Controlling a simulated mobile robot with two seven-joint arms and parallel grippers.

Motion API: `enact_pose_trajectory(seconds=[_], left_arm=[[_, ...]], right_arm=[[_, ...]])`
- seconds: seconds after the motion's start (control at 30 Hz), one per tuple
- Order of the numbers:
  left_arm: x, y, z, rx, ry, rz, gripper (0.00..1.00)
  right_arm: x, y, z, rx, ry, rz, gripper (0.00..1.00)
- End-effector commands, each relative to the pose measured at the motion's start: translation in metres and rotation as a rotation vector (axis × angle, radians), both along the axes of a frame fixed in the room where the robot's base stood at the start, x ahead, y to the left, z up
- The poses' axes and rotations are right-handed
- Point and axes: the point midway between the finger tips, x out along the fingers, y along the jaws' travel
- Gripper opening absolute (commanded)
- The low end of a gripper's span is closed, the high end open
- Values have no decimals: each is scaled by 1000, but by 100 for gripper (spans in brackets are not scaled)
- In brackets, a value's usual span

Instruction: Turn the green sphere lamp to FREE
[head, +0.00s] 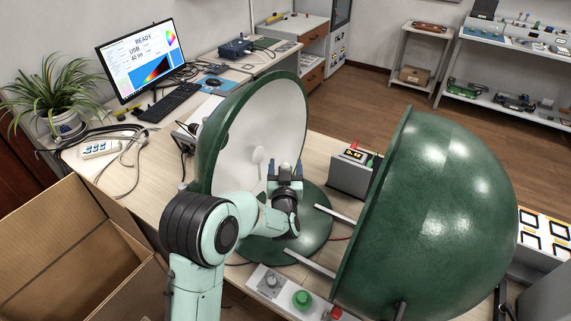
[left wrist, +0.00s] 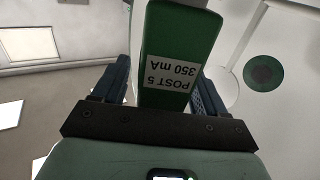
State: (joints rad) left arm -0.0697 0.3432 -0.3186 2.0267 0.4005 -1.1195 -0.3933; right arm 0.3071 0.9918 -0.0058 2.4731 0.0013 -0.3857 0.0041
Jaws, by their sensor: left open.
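The green sphere stands open in two halves in the head view. The left half (head: 208,145) shows its white inside, and the right half (head: 450,215) shows its rounded outside. My left gripper (head: 285,168) is open in front of the left half's white inside, above a round green base (head: 310,228). In the left wrist view a green block (left wrist: 178,45) labelled "POST 5 350 mA", upside down, lies between the open fingers (left wrist: 157,88). I cannot tell whether the fingers touch it. No FREE marking is readable. My right gripper is not in view.
A control box (head: 285,313) with a grey knob (head: 270,282), a green button (head: 303,299) and a red one (head: 335,313) is at the front. A grey instrument (head: 350,175) stands between the halves. An open cardboard box (head: 75,250) is at left.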

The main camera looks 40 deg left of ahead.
Motion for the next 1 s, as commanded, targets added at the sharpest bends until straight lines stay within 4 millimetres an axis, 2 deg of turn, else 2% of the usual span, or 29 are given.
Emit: enact_pose_trajectory(seconds=[0.37,0.53,0.57,0.6,0.63,0.7,0.87,1.0], left_arm=[[5,4,-1,1,1,0,72],[5,4,-1,1,1,0,20],[5,4,-1,1,1,0,15],[5,4,-1,1,1,0,15],[5,4,-1,1,1,0,37],[5,4,-1,1,1,0,15],[5,3,0,0,-1,18,14],[5,4,1,0,-1,109,14]], right_arm=[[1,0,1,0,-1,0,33],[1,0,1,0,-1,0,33],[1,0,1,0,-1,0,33],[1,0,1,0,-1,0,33],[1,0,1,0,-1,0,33],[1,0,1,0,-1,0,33],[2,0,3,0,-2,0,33],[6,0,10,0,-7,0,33]])
